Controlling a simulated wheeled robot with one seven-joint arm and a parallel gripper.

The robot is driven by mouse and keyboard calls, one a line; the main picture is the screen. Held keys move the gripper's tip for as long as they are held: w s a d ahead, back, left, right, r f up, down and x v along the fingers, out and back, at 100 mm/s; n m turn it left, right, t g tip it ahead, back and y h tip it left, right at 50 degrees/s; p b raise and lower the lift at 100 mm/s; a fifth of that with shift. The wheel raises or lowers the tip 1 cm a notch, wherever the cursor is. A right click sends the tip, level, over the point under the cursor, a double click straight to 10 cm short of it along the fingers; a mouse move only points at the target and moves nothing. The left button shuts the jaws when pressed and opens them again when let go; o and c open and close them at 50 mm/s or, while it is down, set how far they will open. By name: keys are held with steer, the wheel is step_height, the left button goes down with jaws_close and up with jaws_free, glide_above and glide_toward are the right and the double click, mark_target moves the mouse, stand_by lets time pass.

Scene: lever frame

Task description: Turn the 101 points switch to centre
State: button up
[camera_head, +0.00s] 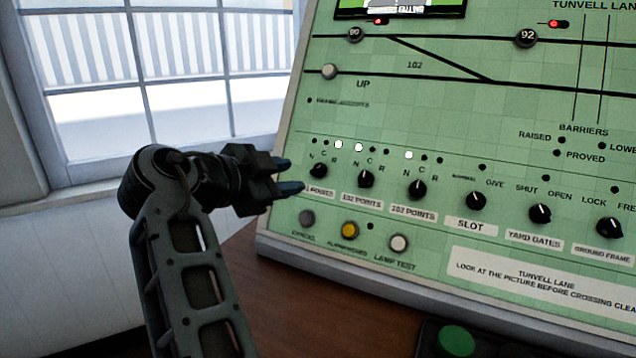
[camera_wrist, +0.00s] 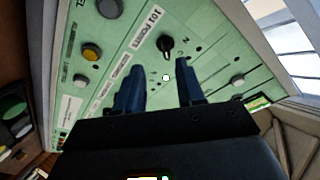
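The 101 points switch (camera_head: 318,170) is a black round knob with a white pointer mark at the lower left of the green panel. Its pointer appears turned toward R, and the right-hand lamp (camera_head: 338,144) above it is lit white. My gripper (camera_head: 293,175) is just left of the knob, fingers apart, and partly covers the 101 label. In the wrist view, my gripper (camera_wrist: 157,62) is open and empty, with the knob (camera_wrist: 166,45) ahead of the gap between the blue fingertips. They look apart from the knob; the exact distance is unclear.
The 102 knob (camera_head: 366,179) and 103 knob (camera_head: 417,189) stand close to the right. Cancel (camera_head: 307,217), yellow (camera_head: 350,230) and lamp test (camera_head: 398,243) buttons sit below. A window (camera_head: 170,80) is at left. A green button (camera_head: 456,341) lies in front of the panel.

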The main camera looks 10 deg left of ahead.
mark_target(315, 170)
steer(key=x, duration=0.7)
steer(key=shift+w+r, duration=0.3)
steer(key=shift+w, duration=0.15)
steer(key=shift+m, duration=0.3)
jaws_close()
